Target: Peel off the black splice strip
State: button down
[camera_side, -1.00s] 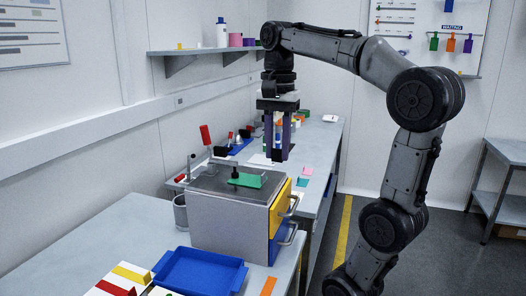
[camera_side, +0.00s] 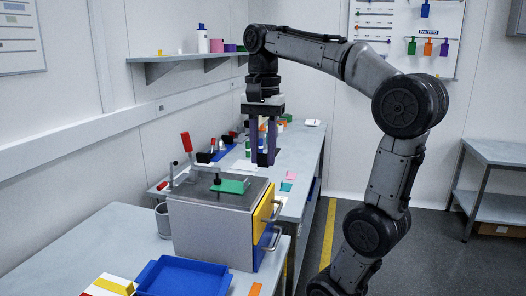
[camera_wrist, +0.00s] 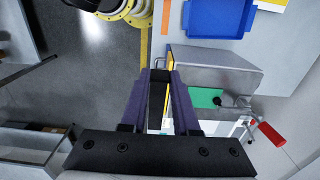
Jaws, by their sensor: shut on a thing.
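My gripper (camera_side: 264,161) hangs in the air above and to the right of a grey box on the bench, with its purple fingers pointing down. In the wrist view my gripper (camera_wrist: 159,78) is shut on a dark piece, apparently the black splice strip (camera_wrist: 158,97), held between the fingertips. A green plate (camera_side: 231,186) lies on top of the grey box (camera_side: 205,225), under a toggle clamp with a red handle (camera_side: 187,142). The green plate also shows in the wrist view (camera_wrist: 207,97).
A blue tray (camera_side: 185,278) sits on the near bench. The box front has yellow and blue drawers with handles (camera_side: 276,210). An orange strip (camera_side: 255,289) lies near the bench edge. Tools and small pieces stand on the far bench. A wall shelf (camera_side: 180,59) is behind.

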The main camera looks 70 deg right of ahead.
jog(key=shift+r, duration=0.75)
jog(key=shift+r, duration=0.65)
jog(key=shift+r, duration=1.1)
dwell(0.3)
